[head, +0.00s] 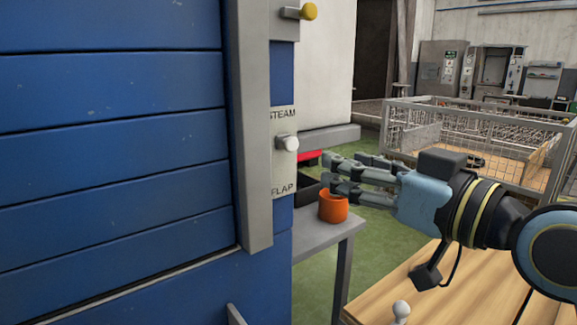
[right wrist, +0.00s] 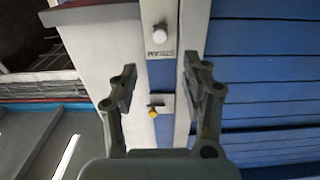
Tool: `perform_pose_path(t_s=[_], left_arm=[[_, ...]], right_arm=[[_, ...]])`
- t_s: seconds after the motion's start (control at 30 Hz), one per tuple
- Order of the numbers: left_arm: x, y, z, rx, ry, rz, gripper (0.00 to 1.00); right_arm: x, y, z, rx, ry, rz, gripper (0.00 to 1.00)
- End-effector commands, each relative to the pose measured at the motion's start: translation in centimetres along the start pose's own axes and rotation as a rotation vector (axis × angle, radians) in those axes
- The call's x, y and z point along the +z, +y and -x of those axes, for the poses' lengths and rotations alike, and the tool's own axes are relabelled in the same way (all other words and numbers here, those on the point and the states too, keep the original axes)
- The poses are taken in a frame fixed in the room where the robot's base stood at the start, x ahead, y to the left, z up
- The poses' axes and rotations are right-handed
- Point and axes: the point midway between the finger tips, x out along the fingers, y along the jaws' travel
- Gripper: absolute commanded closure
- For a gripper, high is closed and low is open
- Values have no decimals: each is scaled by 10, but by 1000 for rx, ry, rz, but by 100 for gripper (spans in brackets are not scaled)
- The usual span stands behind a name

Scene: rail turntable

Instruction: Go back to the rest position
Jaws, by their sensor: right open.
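My right gripper (head: 330,174) is open and empty in the head view. Its fingers point left toward the blue slatted wall, in front of a grey side table (head: 325,238) with an orange cup (head: 333,206). In the right wrist view my open right gripper (right wrist: 163,82) has the wall's control strip between and beyond its fingers. The strip bears a white knob (head: 287,143) between the STEAM and FLAP labels and a yellow knob (head: 308,12) higher up. My left gripper is not in view.
The blue slatted wall (head: 110,130) with its grey post (head: 250,130) fills the left. A wooden tabletop (head: 450,290) lies under my right arm, with a small pale knob (head: 401,309) near its edge. A wire cage (head: 480,135) stands behind. Green floor (head: 385,240) lies between.

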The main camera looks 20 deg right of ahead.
Motion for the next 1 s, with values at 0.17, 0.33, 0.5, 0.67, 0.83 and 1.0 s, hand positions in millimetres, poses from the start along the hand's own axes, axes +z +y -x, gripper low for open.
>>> perform_pose_path(t_s=[0.17, 0.33, 0.5, 0.67, 0.83, 1.0], left_arm=[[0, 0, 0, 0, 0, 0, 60], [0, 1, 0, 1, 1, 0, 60], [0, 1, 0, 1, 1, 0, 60], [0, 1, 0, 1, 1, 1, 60], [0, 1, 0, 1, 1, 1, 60], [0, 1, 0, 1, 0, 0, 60]], right_arm=[[21, -3, 5, 0, -84, 0, 52], [110, -10, 46, 32, -461, -11, 52], [183, -10, 115, 117, -841, -39, 52], [219, -9, 177, 205, -1107, -72, 52], [241, -10, 240, 309, -1347, -106, 52], [305, -1, 230, 304, -1358, -112, 52]])
